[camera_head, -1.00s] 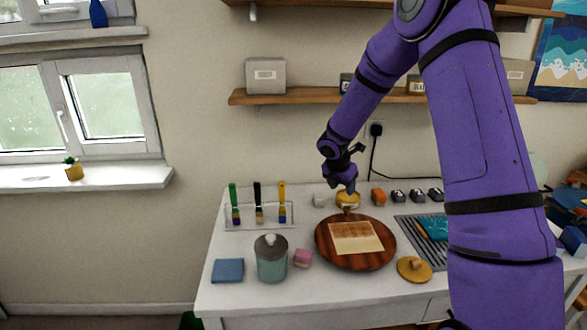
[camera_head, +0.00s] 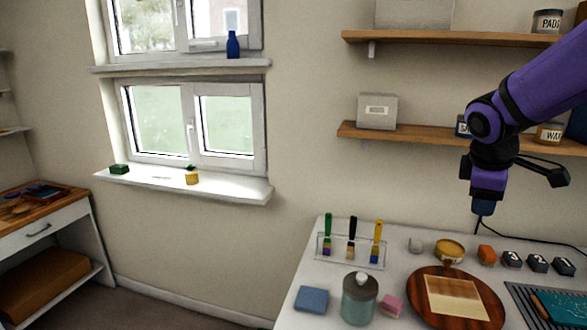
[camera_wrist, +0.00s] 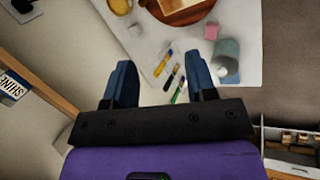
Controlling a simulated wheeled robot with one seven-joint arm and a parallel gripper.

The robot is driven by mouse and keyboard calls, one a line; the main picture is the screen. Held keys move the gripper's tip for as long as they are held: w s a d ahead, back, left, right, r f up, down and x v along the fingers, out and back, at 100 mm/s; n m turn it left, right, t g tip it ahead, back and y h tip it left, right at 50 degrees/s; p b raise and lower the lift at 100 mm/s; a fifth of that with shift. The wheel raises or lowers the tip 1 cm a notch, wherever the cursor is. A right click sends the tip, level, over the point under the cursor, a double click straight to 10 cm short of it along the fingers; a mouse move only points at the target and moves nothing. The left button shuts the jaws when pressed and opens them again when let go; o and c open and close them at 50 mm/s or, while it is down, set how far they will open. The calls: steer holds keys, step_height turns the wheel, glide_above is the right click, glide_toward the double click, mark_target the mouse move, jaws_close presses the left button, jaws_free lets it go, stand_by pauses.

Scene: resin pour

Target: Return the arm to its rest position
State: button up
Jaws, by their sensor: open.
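My gripper (camera_wrist: 162,80) is open and empty in the wrist view, its two dark blue fingers spread apart with the table below between them. In the head view my purple arm is raised at the right, and the gripper (camera_head: 483,208) points down in front of the wall, above the back of the white table (camera_head: 315,265). It touches nothing there.
On the table are a brush rack (camera_head: 350,250), a glass jar (camera_head: 359,298), a blue sponge (camera_head: 311,299), a pink block (camera_head: 391,305), a yellow tin (camera_head: 449,250) and a round wooden board (camera_head: 425,310). A wooden shelf (camera_head: 400,135) is close to the arm.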

steer(key=s+a+r+m+y, duration=0.1)
steer(key=s+a+m, duration=0.1)
steer(key=s, duration=0.4)
steer(key=s+a+r+m+t+y, duration=0.1)
steer(key=s+a+r+m, duration=0.1)
steer(key=s+m, duration=0.3)
steer(key=s+a+r+m+y, duration=0.1)
steer(key=s+m, duration=0.3)
steer(key=s, duration=0.5)
steer(key=shift+s+a+r+t, duration=0.25)
steer(key=shift+a+r+t, duration=0.15)
steer(key=shift+a, duration=0.4)
